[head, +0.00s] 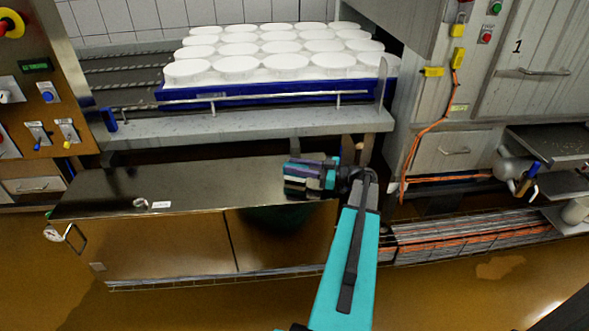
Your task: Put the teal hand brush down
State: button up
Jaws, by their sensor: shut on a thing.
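My gripper (312,180) is over the right part of the dark, shiny top of a low steel cabinet (185,182). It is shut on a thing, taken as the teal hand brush. The brush is hard to make out: the dark, striped shapes at the gripper and the small teal patches there blend with my teal arm. I cannot tell whether the brush touches the cabinet top or is held above it.
Many white round moulds (290,62) stand in a blue tray (262,91) behind a metal rail. Its steel ledge (230,122) is just behind the cabinet. The cabinet top left of my gripper is mostly clear, with a small ring (140,202). Orange cables (470,233) lie at right.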

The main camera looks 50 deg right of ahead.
jog(key=shift+f, duration=0.35)
jog(key=shift+f, duration=0.15)
jog(key=o, duration=1.1)
jog(key=shift+r, duration=0.2)
jog(key=shift+s+d, duration=0.1)
jog(key=shift+s, duration=0.05)
jog(key=b+v, duration=0.1)
jog(key=v, duration=1)
jog(key=shift+s+d, duration=0.15)
jog(key=shift+s, duration=0.15)
jog(key=shift+s+f, duration=0.1)
jog(key=shift+s, duration=0.05)
